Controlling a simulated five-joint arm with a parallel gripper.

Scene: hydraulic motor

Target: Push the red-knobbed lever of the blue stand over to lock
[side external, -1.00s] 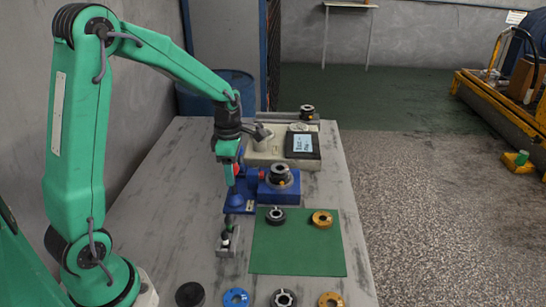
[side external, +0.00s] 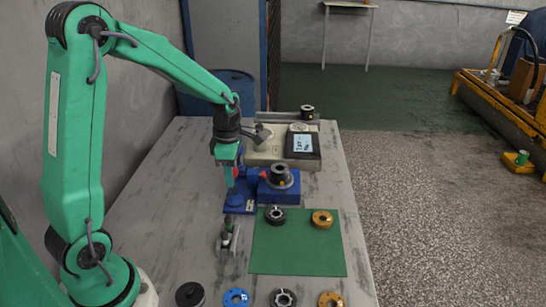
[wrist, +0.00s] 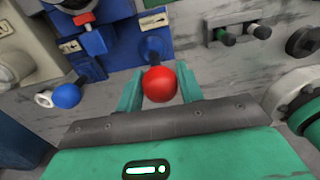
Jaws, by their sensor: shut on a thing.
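The blue stand (side external: 279,191) is on the grey table behind the green mat, with a dark round part on top. In the wrist view the red knob (wrist: 160,84) sits between the two green fingers of my gripper (wrist: 159,88), with the dark lever (wrist: 154,48) running from it toward a blue base (wrist: 126,42). My gripper (side external: 231,185) is shut on the red knob, at the left of the stand. In the side view the fingers hide most of the lever, so its exact tilt is hard to tell.
A blue-knobbed lever (wrist: 66,96) is left of my fingers in the wrist view. A beige unit with a display (side external: 302,145) stands behind the stand. A green mat (side external: 298,252) with two ring parts lies in front, and a small clamp-like fixture (side external: 228,238) is to its left.

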